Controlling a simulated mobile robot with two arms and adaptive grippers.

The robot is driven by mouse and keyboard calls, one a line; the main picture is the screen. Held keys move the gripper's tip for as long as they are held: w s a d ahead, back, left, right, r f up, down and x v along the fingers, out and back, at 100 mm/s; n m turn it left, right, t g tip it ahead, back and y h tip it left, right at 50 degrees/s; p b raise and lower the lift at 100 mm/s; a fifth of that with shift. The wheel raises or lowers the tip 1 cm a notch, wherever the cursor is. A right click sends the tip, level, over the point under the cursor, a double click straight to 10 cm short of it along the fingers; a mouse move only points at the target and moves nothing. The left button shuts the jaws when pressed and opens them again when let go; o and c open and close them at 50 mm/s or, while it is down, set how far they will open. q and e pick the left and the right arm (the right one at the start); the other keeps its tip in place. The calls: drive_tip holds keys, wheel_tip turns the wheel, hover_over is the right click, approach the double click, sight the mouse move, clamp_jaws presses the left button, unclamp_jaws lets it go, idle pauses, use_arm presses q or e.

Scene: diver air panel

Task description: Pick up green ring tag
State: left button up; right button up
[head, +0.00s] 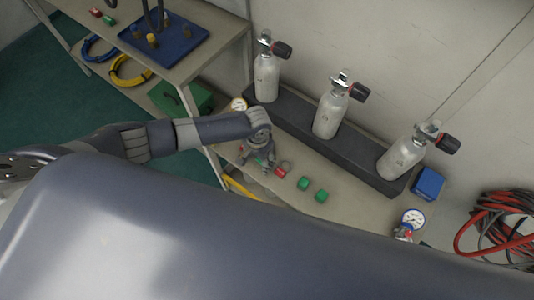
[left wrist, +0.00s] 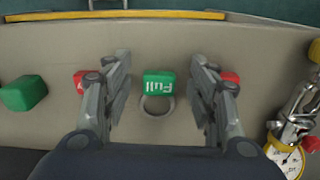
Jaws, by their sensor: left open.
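In the left wrist view a green ring tag (left wrist: 158,82) marked "Full", with a grey metal ring below it, lies on the beige bench between my left gripper's fingers. My left gripper (left wrist: 162,66) is open, with a finger on each side of the tag and clear gaps to both. In the head view my left gripper (head: 261,160) points down at the bench and appears to hide this tag. My right gripper is not in view.
A red tag (left wrist: 80,80) and another red tag (left wrist: 230,77) sit close beside the fingers, partly covered. Two other green tags (head: 304,183) (head: 321,196) lie to the right. A dark rack (head: 295,127) with three cylinders stands behind. A gauge (head: 238,104) is near my wrist.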

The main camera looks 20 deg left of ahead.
sight(259, 162)
use_arm(q)
drive_tip(key=shift+f, duration=0.1)
drive_tip(key=shift+c, duration=0.3)
drive_tip(key=c, duration=1)
drive_tip(key=shift+r, duration=0.2)
drive_tip(key=shift+r, duration=0.6)
wheel_tip(259, 162, up, 2)
drive_tip(key=shift+r, duration=0.1)
drive_tip(key=s+d+b, duration=0.1)
drive_tip(key=s+d, duration=0.3)
drive_tip(key=s, duration=0.3)
drive_tip(key=s+d+r, duration=0.1)
drive_tip(key=s+d, duration=0.3)
drive_tip(key=s, duration=0.3)
drive_tip(key=shift+r+b, duration=0.15)
drive_tip(key=shift+b, duration=0.25)
drive_tip(key=shift+w, duration=0.1)
